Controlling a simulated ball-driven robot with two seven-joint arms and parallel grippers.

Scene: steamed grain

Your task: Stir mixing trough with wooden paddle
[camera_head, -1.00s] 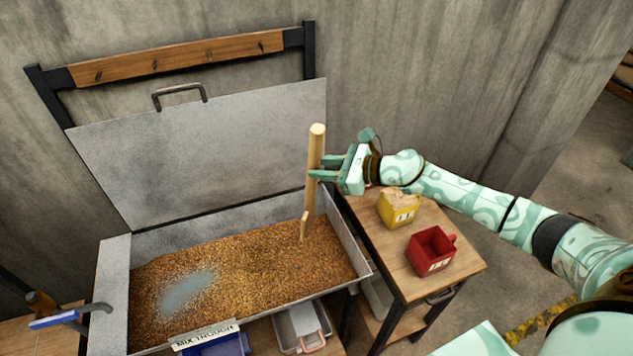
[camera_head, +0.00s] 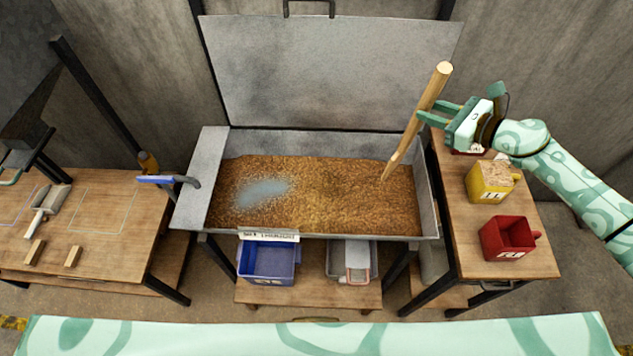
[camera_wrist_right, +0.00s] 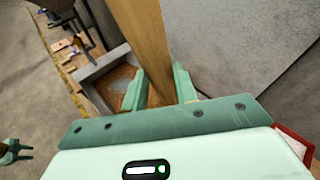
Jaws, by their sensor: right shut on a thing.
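The mixing trough (camera_head: 430,205) is a grey metal bin with its lid raised against the wall. Brown grain (camera_head: 340,190) fills it, with a pale blue-grey patch (camera_head: 262,192) on the left part. The wooden paddle (camera_head: 420,118) leans with its top to the right, and its lower end is in the grain on the right side. My right gripper (camera_head: 432,112) is at the upper part of the paddle and shut on it. In the right wrist view the paddle (camera_wrist_right: 142,40) runs between the fingers. My left gripper is not seen in the head view.
A side table at right holds a yellow scoop box (camera_head: 490,182) and a red one (camera_head: 507,238). A blue bin (camera_head: 268,262) and a grey bin (camera_head: 352,262) sit on the shelf below the trough. A wooden table (camera_head: 110,240) with tools stands at left.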

